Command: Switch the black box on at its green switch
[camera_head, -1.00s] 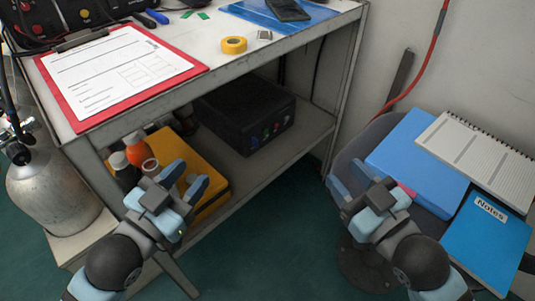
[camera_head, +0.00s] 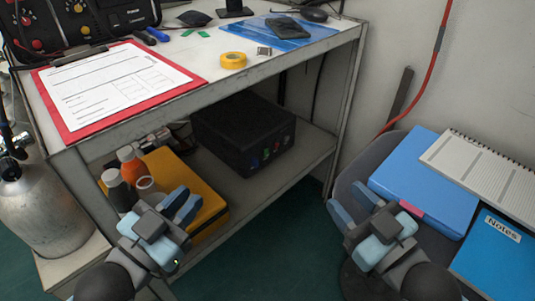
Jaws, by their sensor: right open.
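The black box (camera_head: 232,133) stands on the lower shelf of the workbench. Its front has several small coloured controls in a row, among them a green switch (camera_head: 266,153); they are too small to read their positions. My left gripper (camera_head: 182,206) is in front of the yellow case, left of and nearer than the black box, apart from it. Its fingers look close together and nothing shows between them; how far they are shut is unclear. My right gripper (camera_head: 352,205) is open and empty, beside the grey round seat, well right of the black box.
The bench top (camera_head: 200,97) overhangs the shelf (camera_head: 305,150). A grey seat (camera_head: 350,163) holds a blue folder (camera_head: 425,178). The shelf front before the box is clear.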

